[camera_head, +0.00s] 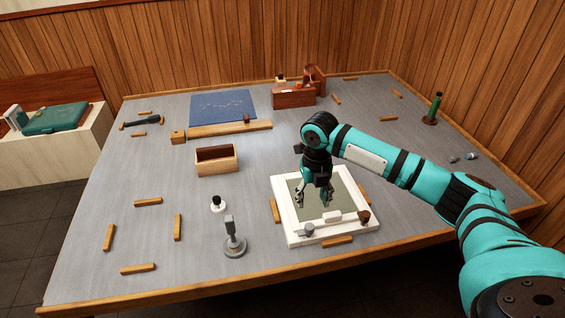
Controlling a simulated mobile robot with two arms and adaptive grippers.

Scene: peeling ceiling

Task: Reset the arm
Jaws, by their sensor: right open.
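My right arm (395,164) is teal and black and reaches in from the right over the table. My right gripper (313,199) points down over a white-framed tray (283,210) with a grey-green inner panel. The gripper is open, and I see nothing held between its fingers. Whether the fingertips touch the panel I cannot tell. A small white block (332,217), a grey round piece (308,229) and a dark brown piece (364,216) are at the tray's near side. My left gripper is not in view.
The grey table (100,230) has a raised wooden rim. An open wooden box (217,166), a grey stamp-like stand (234,243) and a white-based knob (217,204) stand left of the tray. A blue mat (222,106) and reddish box (293,97) lie farther back. Several wooden strips are scattered around.

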